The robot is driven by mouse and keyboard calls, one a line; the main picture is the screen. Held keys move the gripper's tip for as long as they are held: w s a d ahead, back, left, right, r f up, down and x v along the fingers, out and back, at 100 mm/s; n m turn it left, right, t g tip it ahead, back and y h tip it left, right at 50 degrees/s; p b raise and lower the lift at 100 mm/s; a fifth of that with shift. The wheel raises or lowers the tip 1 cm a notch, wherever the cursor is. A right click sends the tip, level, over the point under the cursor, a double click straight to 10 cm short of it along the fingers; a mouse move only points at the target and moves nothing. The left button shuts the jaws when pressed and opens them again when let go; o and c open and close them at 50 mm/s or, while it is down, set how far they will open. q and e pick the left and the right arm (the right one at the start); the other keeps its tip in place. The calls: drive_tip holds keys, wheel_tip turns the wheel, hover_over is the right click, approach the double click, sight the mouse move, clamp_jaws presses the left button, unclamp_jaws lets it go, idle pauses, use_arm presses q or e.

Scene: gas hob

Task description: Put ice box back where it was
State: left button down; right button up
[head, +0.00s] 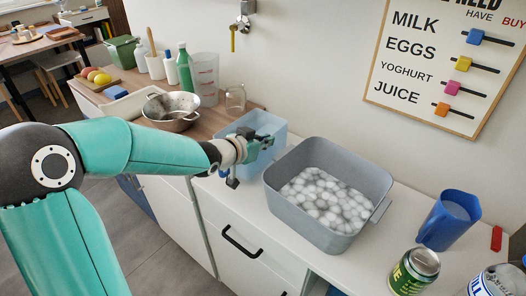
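A grey, open tub (281,192) holding many round white pieces that look like ice stands on the white counter in the middle of the head view. A light blue, translucent box (273,124) stands just left of it and is partly hidden by my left gripper. My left gripper (248,160) is at the near side of the blue box, beside the grey tub. Its dark fingers overlap the box's near rim, and I cannot tell whether they close on it. My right gripper is not clearly in view.
A blue jug (447,222), a green can (414,270) and a blue-and-white can (497,284) stand to the right. A metal colander (172,112), bottles and a clear container (205,80) crowd the wooden surface at left. A drawer handle (241,243) projects below the counter.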

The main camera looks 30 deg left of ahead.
use_arm(q)
drive_tip(key=shift+f, duration=1.3)
drive_tip(key=shift+f+b, duration=0.1)
drive_tip(key=shift+b, duration=0.2)
drive_tip(key=c, duration=1.3)
unclamp_jaws()
drive_tip(key=p+v, duration=0.2)
drive_tip(key=v, duration=1)
drive_tip(key=shift+p, duration=0.3)
